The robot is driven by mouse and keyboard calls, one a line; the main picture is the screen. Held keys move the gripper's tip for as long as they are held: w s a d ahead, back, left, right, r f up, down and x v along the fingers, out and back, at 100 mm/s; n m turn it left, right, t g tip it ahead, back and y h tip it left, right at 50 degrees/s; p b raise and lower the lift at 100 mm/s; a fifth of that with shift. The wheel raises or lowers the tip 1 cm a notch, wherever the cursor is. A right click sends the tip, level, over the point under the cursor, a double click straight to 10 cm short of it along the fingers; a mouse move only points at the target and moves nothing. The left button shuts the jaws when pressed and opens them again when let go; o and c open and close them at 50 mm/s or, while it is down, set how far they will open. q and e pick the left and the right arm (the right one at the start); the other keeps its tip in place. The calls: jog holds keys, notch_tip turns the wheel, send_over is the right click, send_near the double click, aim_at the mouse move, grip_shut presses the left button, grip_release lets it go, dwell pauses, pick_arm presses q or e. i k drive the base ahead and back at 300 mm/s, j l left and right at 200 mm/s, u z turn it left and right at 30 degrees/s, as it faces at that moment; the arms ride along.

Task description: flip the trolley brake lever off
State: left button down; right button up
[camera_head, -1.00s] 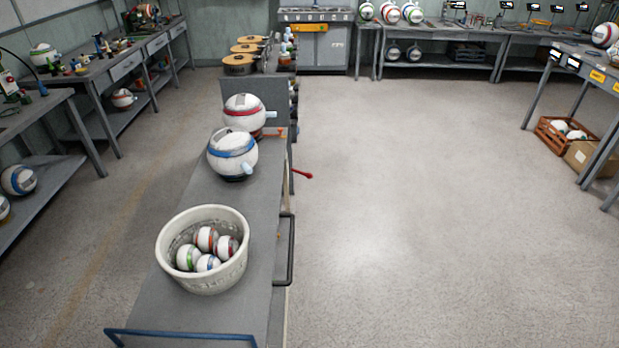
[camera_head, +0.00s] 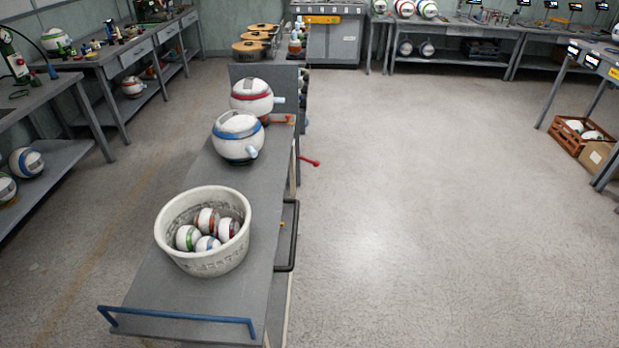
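A grey trolley (camera_head: 200,289) stands left of the middle, with a blue push handle (camera_head: 178,317) at its near end. A red lever (camera_head: 310,162) with a round knob sticks out to the right from the trolley's right side, near its far half; it looks like the brake lever. A black bar handle (camera_head: 291,237) sits on the same side, closer to me. Neither of my grippers shows in the view.
Workbenches line the left, back and right. The floor (camera_head: 430,220) right of the trolley is clear.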

aim_at(316, 164)
jog(key=i+l, duration=1.55)
jog(key=i, duration=0.15)
jog(key=i+j+u, duration=0.05)
jog(key=j, duration=0.05)
